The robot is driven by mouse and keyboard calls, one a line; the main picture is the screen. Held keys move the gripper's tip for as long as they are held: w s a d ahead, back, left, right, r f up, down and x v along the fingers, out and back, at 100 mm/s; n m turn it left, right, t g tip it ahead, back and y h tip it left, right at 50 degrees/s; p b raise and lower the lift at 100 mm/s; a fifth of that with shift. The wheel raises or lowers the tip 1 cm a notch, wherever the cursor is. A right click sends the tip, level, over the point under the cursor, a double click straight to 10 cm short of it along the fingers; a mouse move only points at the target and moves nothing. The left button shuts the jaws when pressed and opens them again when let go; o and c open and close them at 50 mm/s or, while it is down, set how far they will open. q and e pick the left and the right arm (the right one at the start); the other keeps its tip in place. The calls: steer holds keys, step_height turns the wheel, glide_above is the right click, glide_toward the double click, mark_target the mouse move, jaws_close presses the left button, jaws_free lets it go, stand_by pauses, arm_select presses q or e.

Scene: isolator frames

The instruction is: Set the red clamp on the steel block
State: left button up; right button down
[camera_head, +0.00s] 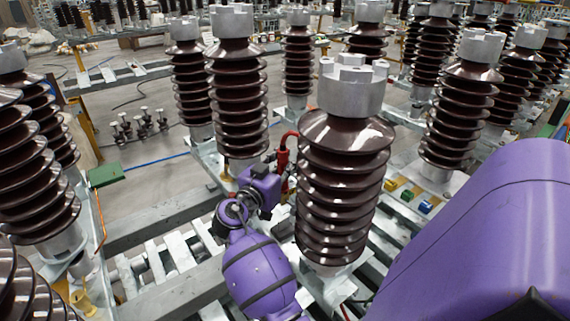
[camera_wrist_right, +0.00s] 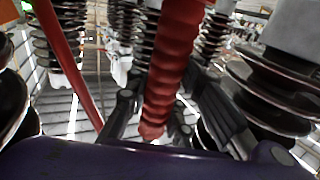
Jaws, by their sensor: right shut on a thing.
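The red clamp (camera_head: 283,155) stands roughly upright between two brown ribbed insulators in the head view. Its ribbed red body (camera_wrist_right: 174,65) fills the middle of the right wrist view, between the dark fingers. My right gripper (camera_head: 279,181) is shut on the clamp, with its fingers partly hidden by the purple wrist and the near insulator. Grey steel blocks cap the insulators; the nearest block (camera_head: 350,88) is up and to the right of the clamp, apart from it. Which block the task means I cannot tell. My left gripper is not in view.
The near insulator (camera_head: 345,190) stands close to the right of my gripper, and another insulator (camera_head: 238,105) stands behind left. Grey metal slats (camera_head: 165,260) lie below. A green box (camera_head: 106,175) is at left. Many more insulators crowd the right and back.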

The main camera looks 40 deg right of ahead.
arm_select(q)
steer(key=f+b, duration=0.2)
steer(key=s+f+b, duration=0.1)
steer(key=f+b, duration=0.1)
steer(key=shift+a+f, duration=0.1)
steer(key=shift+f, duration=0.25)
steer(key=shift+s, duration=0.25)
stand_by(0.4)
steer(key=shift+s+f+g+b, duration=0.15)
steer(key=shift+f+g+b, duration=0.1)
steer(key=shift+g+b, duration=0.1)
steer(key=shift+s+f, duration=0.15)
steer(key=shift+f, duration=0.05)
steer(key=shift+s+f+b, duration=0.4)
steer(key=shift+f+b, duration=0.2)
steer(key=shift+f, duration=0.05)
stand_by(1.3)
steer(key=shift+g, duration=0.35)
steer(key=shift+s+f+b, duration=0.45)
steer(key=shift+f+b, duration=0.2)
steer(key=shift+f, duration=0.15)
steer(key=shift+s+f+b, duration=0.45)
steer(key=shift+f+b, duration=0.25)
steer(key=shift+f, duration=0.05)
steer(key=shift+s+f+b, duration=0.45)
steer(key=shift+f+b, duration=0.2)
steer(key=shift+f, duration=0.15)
